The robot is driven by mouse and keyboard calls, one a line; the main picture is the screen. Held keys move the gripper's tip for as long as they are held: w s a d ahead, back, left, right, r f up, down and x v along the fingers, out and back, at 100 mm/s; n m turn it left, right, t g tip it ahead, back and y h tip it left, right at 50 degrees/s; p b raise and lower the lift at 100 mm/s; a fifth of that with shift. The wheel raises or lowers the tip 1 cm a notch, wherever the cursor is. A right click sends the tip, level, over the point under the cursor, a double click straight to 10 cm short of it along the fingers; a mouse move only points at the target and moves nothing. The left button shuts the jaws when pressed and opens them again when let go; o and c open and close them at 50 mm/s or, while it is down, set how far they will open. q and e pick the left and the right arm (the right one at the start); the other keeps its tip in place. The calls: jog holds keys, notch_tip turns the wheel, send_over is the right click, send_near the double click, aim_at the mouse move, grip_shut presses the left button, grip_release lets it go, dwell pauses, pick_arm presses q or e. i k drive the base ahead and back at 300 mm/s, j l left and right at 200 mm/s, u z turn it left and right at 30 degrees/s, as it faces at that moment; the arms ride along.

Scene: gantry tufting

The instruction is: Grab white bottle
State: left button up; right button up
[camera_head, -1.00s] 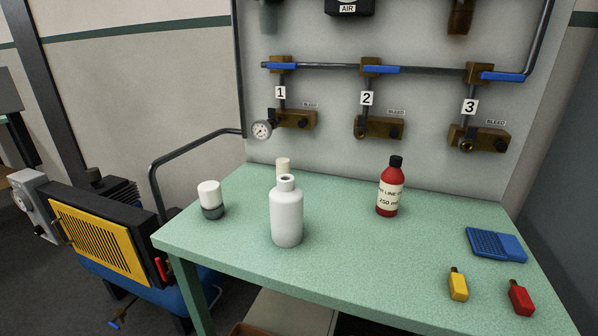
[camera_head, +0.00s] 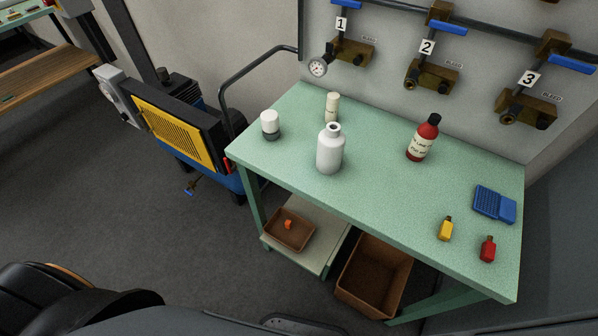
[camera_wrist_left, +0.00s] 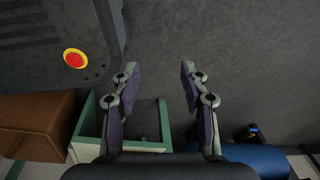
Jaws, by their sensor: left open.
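The white bottle (camera_head: 330,150) stands upright and uncapped on the green table (camera_head: 375,195), near its left half, in the head view. My left gripper (camera_wrist_left: 157,75) is open and empty in the left wrist view, with its two fingers spread over the dark floor. The bottle does not show in the left wrist view. Neither gripper shows in the head view.
Near the bottle stand a white-and-grey container (camera_head: 270,124), a cream bottle (camera_head: 332,107) and a red bottle (camera_head: 423,138). Brown bins (camera_head: 372,277) sit below.

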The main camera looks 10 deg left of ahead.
aim_at(331, 140)
jog(key=k+l, duration=0.2)
jog(key=k, duration=0.25)
jog(key=k+l, duration=0.15)
jog(key=k, duration=0.3)
jog(key=k+l, duration=0.2)
jog(key=k, duration=0.2)
